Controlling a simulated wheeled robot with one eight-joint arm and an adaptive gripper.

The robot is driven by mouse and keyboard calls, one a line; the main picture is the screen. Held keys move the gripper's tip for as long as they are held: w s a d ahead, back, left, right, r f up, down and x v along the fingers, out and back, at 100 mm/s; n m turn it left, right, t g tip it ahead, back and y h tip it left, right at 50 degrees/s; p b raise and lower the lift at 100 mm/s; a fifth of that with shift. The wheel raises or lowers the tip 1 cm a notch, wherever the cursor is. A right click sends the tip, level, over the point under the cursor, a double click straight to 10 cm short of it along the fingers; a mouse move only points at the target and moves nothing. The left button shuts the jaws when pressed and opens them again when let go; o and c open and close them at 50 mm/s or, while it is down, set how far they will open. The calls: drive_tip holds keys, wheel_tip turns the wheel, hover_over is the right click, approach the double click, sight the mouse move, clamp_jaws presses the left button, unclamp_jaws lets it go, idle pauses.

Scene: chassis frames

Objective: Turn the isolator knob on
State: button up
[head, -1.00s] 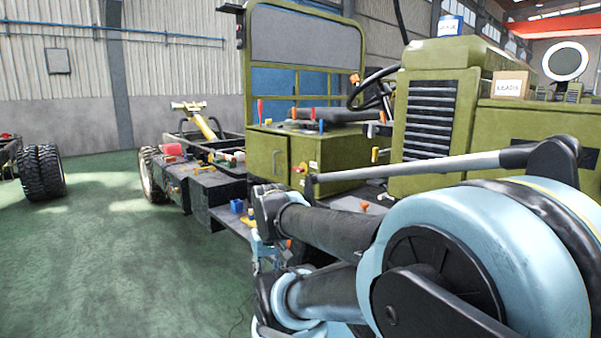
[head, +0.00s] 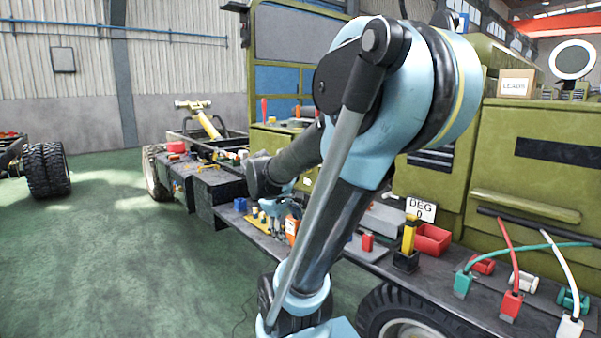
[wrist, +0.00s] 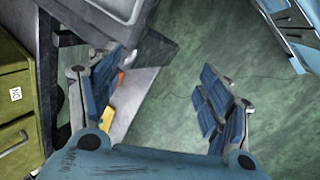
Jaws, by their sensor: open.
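My gripper (wrist: 160,98) is open and empty in the wrist view, its two blue-padded fingers apart with green floor and a grey surface behind them. In the head view my gripper (head: 277,216) is small and partly hidden by my arm, low near the edge of the chassis. I cannot make out the isolator knob in either current view; my arm covers much of the olive cabinet (head: 261,141) front. Orange and yellow bits show behind the left finger.
The chassis deck (head: 216,178) carries several small parts. A red bin (head: 432,240), a yellow-handled item (head: 408,240) and red, green and white cables stand at the right. Green floor (head: 120,260) at the left is clear.

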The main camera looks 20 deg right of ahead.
drive_tip(key=w+d+r+n+t+h, duration=0.15)
drive_tip(key=w+n+h, duration=0.3)
drive_tip(key=w, duration=0.75)
drive_tip(key=w+d+r+n+t+h, duration=0.1)
drive_tip(key=w+r+n+h, duration=0.4)
drive_tip(key=w, duration=0.6)
drive_tip(key=w+d+n+t+h, duration=0.1)
drive_tip(key=w+n+h, duration=0.35)
drive_tip(key=w, duration=0.75)
drive_tip(key=w+d, duration=0.2)
drive_tip(key=d, duration=0.3)
drive_tip(key=w+d+n+y, duration=0.1)
drive_tip(key=w+d, duration=0.1)
drive_tip(key=d, duration=0.3)
drive_tip(key=w+d+y, duration=0.1)
drive_tip(key=w+d, duration=0.1)
drive_tip(key=d, duration=0.4)
drive_tip(key=shift+n, duration=0.3)
drive_tip(key=shift+a, duration=0.1)
drive_tip(key=shift+c, duration=0.6)
drive_tip(key=c, duration=1)
